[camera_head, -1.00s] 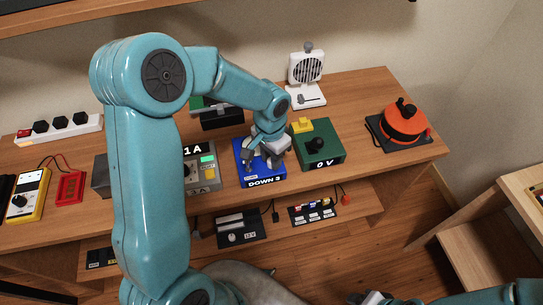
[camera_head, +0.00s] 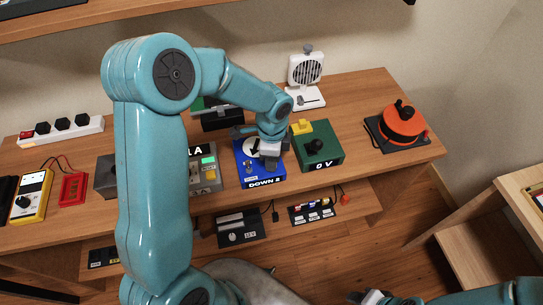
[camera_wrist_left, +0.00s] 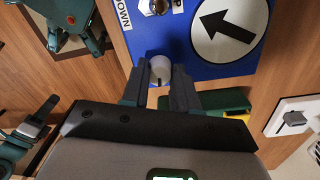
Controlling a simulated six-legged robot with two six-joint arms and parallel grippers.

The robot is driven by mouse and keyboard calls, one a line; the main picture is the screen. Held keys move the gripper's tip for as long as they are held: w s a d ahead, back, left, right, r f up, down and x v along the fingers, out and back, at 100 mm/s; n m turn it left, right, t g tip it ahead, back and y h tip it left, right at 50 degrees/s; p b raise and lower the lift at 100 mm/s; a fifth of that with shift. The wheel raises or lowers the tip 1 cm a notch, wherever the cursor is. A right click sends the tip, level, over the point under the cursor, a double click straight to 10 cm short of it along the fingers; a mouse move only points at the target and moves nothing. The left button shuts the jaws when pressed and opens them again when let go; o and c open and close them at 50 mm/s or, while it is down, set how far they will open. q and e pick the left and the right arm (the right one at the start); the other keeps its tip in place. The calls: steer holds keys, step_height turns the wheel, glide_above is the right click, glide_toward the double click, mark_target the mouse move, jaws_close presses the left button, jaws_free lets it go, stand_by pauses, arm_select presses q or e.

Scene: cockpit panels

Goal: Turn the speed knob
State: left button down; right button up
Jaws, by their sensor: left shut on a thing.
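A blue panel box (camera_head: 243,174) labelled DOWN stands on the wooden bench. Its white dial with a black arrow (camera_head: 252,147) shows beside my gripper, and again in the left wrist view (camera_wrist_left: 228,28). My left gripper (camera_head: 270,158) reaches down over the right part of the box. In the left wrist view its two fingers (camera_wrist_left: 161,84) are shut around a small pale knob (camera_wrist_left: 160,68) at the panel's edge. The knob is hidden in the head view. My right gripper (camera_head: 372,298) shows only partly at the bottom edge, away from the bench.
A green box (camera_head: 330,158) reading 0 V, with a black knob, stands close on the right. A grey box (camera_head: 208,182) with a screen stands close on the left. A white fan (camera_head: 306,70) is behind, and an orange reel (camera_head: 402,124) is farther right.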

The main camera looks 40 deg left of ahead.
arm_select(q)
steer(key=shift+w+m, duration=0.1)
steer(key=shift+m, duration=0.7)
steer(key=c, duration=0.9)
jaws_free()
steer(key=shift+d, duration=0.1)
steer(key=shift+o, duration=0.2)
step_height(320, 180, up, 16)
steer(key=shift+w+r+p, duration=0.15)
steer(key=shift+w+p, duration=0.1)
steer(key=shift+p, duration=0.1)
